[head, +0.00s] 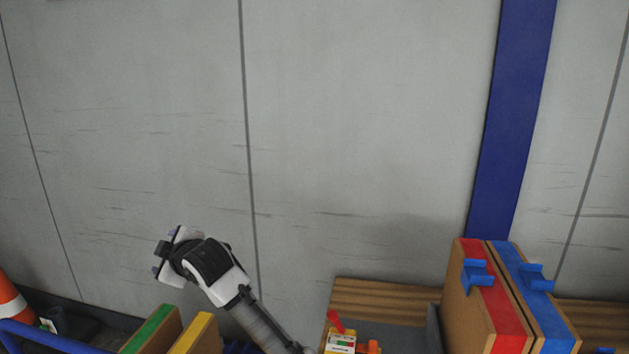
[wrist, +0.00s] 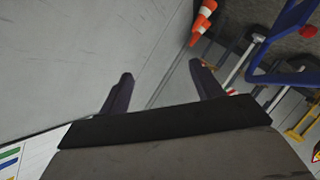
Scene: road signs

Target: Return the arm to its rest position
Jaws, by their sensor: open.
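My arm reaches up from the bottom of the head view, white and black with a grey ribbed sleeve. My gripper (head: 165,254) is at its upper left end, in front of the grey wall and above the boxes. In the wrist view my gripper (wrist: 160,80) shows two dark fingers set wide apart. It is open, with nothing between the fingers. The arm's lower part is cut off by the frame edge.
Boxes with green (head: 152,330) and yellow (head: 194,334) strips stand below my gripper. Boxes with red (head: 497,305) and blue (head: 541,300) strips stand at right. A traffic cone (head: 10,303) and blue rail (head: 45,337) are at lower left. The grey wall (head: 350,130) stands behind.

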